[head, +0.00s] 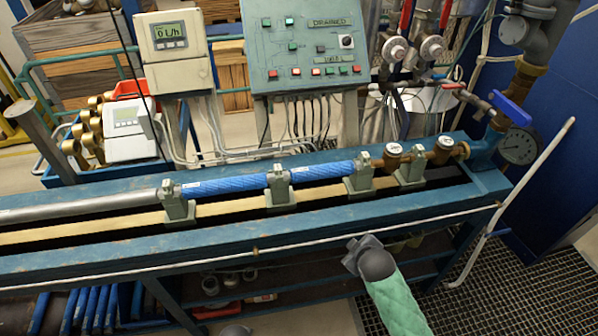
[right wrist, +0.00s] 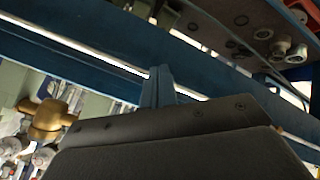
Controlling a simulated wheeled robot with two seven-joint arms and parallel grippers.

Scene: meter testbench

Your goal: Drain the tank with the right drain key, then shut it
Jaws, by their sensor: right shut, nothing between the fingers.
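The grey-green control panel (head: 303,88) stands behind the bench in the head view. A plate lettered DRAINED (head: 329,23) is near its top right. Below that plate is a round key-like switch (head: 346,41) on a pale square; its exact setting is too small to read. I cannot tell which vessel is the tank. My right gripper (head: 354,256) is shut and empty, in front of the bench and low, well away from the panel. Its dark housing fills the lower part of the right wrist view.
A blue bench (head: 130,258) with a blue pipe (head: 325,171) in clamps runs between my right gripper and the panel. A white rope or rail (head: 210,262) runs along its front. A blue-handled valve (head: 510,108) and round gauge (head: 518,146) stand at the right end.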

